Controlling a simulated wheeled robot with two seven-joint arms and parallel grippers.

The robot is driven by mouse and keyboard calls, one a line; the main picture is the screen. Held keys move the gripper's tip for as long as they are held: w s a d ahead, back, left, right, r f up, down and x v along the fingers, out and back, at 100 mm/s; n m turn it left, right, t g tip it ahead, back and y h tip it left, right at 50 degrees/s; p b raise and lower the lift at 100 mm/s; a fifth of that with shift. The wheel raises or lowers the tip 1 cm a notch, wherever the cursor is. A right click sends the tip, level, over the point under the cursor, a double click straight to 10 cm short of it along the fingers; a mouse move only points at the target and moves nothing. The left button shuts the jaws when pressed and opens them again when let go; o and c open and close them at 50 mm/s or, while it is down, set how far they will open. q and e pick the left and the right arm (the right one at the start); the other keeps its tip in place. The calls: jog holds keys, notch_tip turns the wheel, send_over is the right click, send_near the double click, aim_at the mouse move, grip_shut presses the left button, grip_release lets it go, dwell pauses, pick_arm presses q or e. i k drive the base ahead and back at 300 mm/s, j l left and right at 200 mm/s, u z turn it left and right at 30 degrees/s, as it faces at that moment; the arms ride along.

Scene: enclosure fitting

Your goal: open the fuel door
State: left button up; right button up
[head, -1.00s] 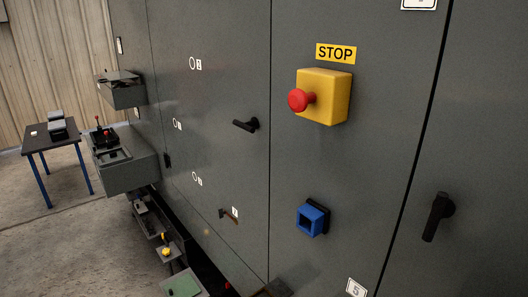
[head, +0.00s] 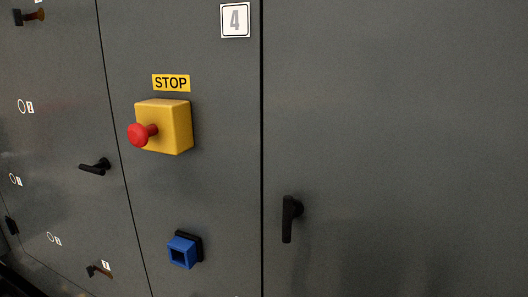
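No part in view is labelled as a fuel door, so I cannot tell which panel it is. A large grey panel (head: 400,150) fills the right side and looks closed, with a black lever handle (head: 290,218) hanging down near its left edge. A further grey panel (head: 60,130) at the left has a black handle (head: 95,167) lying nearly level. Neither of my grippers shows.
A yellow box (head: 172,127) with a red stop button (head: 142,134) sticks out under a STOP label (head: 171,83). A blue square socket (head: 184,250) sticks out below it. Small handles (head: 99,271) and (head: 28,17) sit further left.

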aim_at(97, 169)
jog(key=u, duration=1.35)
